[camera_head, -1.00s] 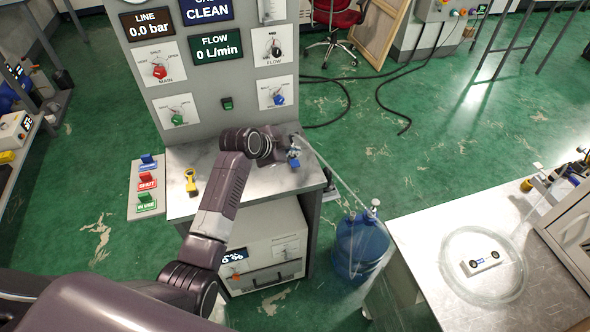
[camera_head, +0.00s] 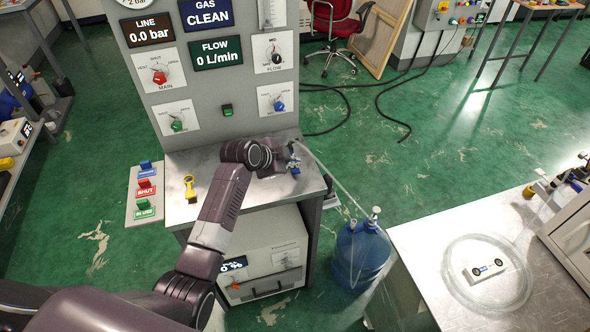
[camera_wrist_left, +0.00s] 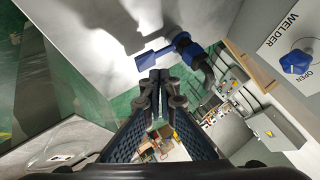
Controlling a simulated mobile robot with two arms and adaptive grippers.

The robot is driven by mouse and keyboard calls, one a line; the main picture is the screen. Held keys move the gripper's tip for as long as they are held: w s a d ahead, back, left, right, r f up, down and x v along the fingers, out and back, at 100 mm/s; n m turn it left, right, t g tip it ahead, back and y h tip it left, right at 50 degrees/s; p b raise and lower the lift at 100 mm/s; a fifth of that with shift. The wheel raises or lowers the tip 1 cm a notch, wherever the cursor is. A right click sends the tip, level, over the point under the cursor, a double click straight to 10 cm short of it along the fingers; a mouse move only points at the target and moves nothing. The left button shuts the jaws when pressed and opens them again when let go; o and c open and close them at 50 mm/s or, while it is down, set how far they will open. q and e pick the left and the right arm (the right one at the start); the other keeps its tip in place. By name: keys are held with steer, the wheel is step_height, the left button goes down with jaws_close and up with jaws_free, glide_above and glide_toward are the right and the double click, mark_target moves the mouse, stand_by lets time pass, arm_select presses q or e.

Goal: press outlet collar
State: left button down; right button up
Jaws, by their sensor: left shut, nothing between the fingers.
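The blue outlet fitting (camera_head: 294,165) stands at the right end of the metal bench, with a clear hose leading off it. In the left wrist view it shows as a blue lever (camera_wrist_left: 155,52) with a dark, ring-like part (camera_wrist_left: 183,41) beside it; I cannot tell which part is the collar. My left gripper (camera_wrist_left: 157,78) is shut and empty, its fingertips just short of the fitting in that view, apparently not touching. In the head view the gripper is mostly hidden behind my left wrist. My right gripper is not in view.
The panel (camera_head: 205,85) with knobs and displays rises behind the bench (camera_head: 215,200). A yellow tool (camera_head: 190,188) lies on the bench. A blue jug (camera_head: 362,255) stands on the floor at right. A table (camera_head: 420,240) with coiled tubing stands further right.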

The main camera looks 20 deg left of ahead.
mark_target(294, 171)
arm_select(q)
steer(key=shift+f, duration=0.15)
stand_by(0.5)
steer(key=shift+f, duration=0.3)
steer(key=shift+f+b, duration=0.7)
steer(key=shift+f, duration=0.2)
stand_by(0.9)
steer(key=shift+r, duration=0.1)
steer(key=shift+r+p, duration=1.2)
steer(key=shift+r, duration=0.05)
step_height(294, 171, up, 5)
steer(key=p, duration=0.4)
steer(key=shift+p, duration=0.4)
